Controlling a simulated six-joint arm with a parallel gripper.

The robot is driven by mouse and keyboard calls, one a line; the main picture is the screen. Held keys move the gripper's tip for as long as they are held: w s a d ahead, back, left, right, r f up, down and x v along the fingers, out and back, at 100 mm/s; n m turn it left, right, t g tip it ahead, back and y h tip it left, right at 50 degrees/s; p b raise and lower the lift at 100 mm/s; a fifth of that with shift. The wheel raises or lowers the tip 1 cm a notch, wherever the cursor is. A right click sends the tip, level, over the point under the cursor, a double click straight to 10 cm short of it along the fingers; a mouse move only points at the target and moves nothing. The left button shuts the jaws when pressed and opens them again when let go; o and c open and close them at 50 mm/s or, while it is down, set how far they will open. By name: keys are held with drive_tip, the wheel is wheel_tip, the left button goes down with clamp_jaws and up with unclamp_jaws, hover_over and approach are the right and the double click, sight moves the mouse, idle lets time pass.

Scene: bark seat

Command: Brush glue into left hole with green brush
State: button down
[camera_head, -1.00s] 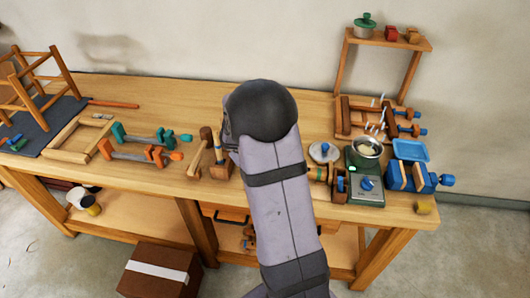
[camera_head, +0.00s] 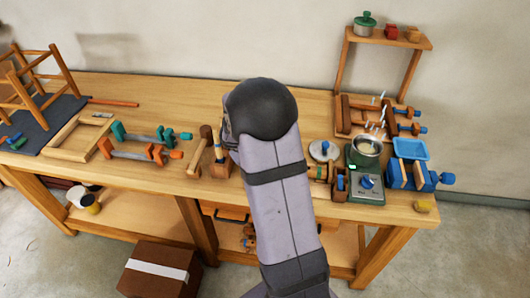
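A wooden chair frame (camera_head: 45,85) without a seat stands on a dark mat (camera_head: 60,122) at the far left of the bench. Its holes are too small to make out. Small green and blue pieces (camera_head: 16,142) lie on the mat's front part; I cannot tell whether one is the green brush. A metal pot (camera_head: 366,149) with pale content, perhaps glue, sits on a green heater (camera_head: 364,187) at the right. My arm covers the middle of the bench. My gripper is hidden behind it, so its hold cannot be seen.
Green and orange clamps (camera_head: 145,140), a wooden mallet (camera_head: 201,150) and a small block holding something upright (camera_head: 220,160) lie left of my arm. A blue vise (camera_head: 412,175) and a tool rack (camera_head: 375,118) stand at the right. A shelf (camera_head: 395,40) rises behind.

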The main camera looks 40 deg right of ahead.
drive_tip(key=shift+f+b, duration=0.7)
drive_tip(key=shift+b, duration=0.2)
idle(0.8)
drive_tip(key=shift+s+f+b, duration=0.1)
drive_tip(key=shift+f+b, duration=0.05)
drive_tip(key=shift+b, duration=0.2)
idle(2.0)
drive_tip(key=shift+r+p, duration=2.35)
drive_tip(key=shift+r, duration=1.25)
